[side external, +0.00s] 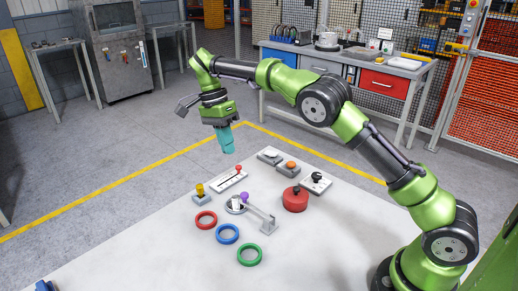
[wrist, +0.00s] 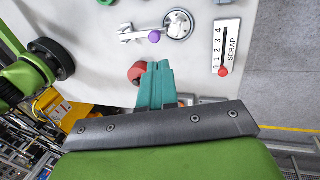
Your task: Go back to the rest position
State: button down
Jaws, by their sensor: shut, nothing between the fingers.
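My gripper (side external: 227,146) has teal fingers pointing down, held above the far edge of the white table (side external: 130,262). In the wrist view the fingers (wrist: 157,66) are together with nothing between them. The fingers are apart from everything on the table. A slider panel (side external: 222,184) with a red knob (side external: 238,168) lies below; in the wrist view it reads SCRAP and the red knob (wrist: 224,71) is at the 0 end. A purple-knobbed lever (side external: 244,197) is at the table's middle. A red round part (side external: 295,201) is partly hidden by my fingers in the wrist view (wrist: 137,72).
Red (side external: 206,220), blue (side external: 228,233) and green (side external: 249,255) rings lie toward the front. A yellow-knobbed block (side external: 200,192), an orange-button box (side external: 290,167), a black-knob box (side external: 317,182) and a grey box (side external: 270,156) are fixtures nearby. The table's left front is mostly clear.

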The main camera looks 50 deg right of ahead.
jog(key=shift+r, duration=0.15)
jog(key=s+r+n+t, duration=0.2)
jog(key=s+n+t, duration=0.1)
jog(key=s, duration=0.6)
jog(key=s+d+r+n+t+y, duration=0.1)
jog(key=s+n+t, duration=0.3)
jog(key=s, duration=0.5)
jog(key=s+d+r+n+t+y, duration=0.1)
jog(key=s+r+n+t, duration=0.2)
jog(key=s+n, duration=0.4)
jog(key=shift+s+r+t, duration=0.2)
jog(key=shift+s+t, duration=0.1)
jog(key=shift+s, duration=0.75)
jog(key=c, duration=1.8)
grip_release()
